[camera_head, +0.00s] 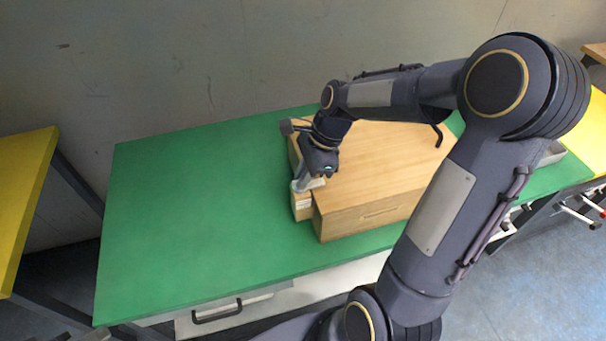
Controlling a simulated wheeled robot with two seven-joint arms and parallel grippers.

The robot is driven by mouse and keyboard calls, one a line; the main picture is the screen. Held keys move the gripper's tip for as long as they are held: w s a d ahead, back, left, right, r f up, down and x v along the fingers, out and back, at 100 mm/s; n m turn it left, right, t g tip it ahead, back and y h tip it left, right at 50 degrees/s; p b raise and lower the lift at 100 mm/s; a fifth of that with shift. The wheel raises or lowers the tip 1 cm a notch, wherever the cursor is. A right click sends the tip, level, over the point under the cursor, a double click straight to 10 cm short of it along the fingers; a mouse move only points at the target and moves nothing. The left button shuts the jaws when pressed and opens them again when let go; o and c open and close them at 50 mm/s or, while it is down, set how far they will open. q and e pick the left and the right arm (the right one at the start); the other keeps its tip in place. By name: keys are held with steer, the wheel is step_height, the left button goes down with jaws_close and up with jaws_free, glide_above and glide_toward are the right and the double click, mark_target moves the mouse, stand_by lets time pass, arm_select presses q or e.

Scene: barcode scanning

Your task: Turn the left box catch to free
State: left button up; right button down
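A light wooden box (400,165) sits on the green tabletop. My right gripper (307,184) points down at the left end of the box, over its front left corner. A small wooden piece (302,205) stands at that corner, just below the fingertips. The light grey finger parts look close to or touching this piece; I cannot tell whether they grip anything. The left box catch cannot be made out and may be hidden behind my gripper. My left gripper is not in view.
The green table (190,215) is clear to the left of the box. A drawer with a dark handle (216,312) is under the front edge. A yellow table (22,195) stands at the far left. A grey tray (552,153) lies right of the box. A wall is behind.

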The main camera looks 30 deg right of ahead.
stand_by(0.3)
steer(key=n+g+p, duration=0.1)
steer(key=n+p, duration=0.1)
steer(key=n, duration=0.1)
steer(key=shift+w+r+p, duration=0.1)
steer(key=shift+r+p, duration=0.05)
steer(key=shift+p, duration=0.15)
steer(key=n+g+p, duration=0.2)
steer(key=n, duration=0.3)
steer(key=shift+w, duration=0.15)
steer(key=n+g+h+p, duration=0.1)
steer(key=n, duration=0.3)
steer(key=shift+w+a+p, duration=0.1)
steer(key=shift+p, duration=0.2)
steer(key=n+h, duration=0.1)
steer(key=n, duration=0.2)
steer(key=n+g+h, duration=0.1)
steer(key=n, duration=0.1)
steer(key=shift+a+n+p, duration=0.1)
steer(key=shift+n+p, duration=0.25)
steer(key=shift+n, duration=0.05)
steer(key=c, duration=1.5)
jaws_free()
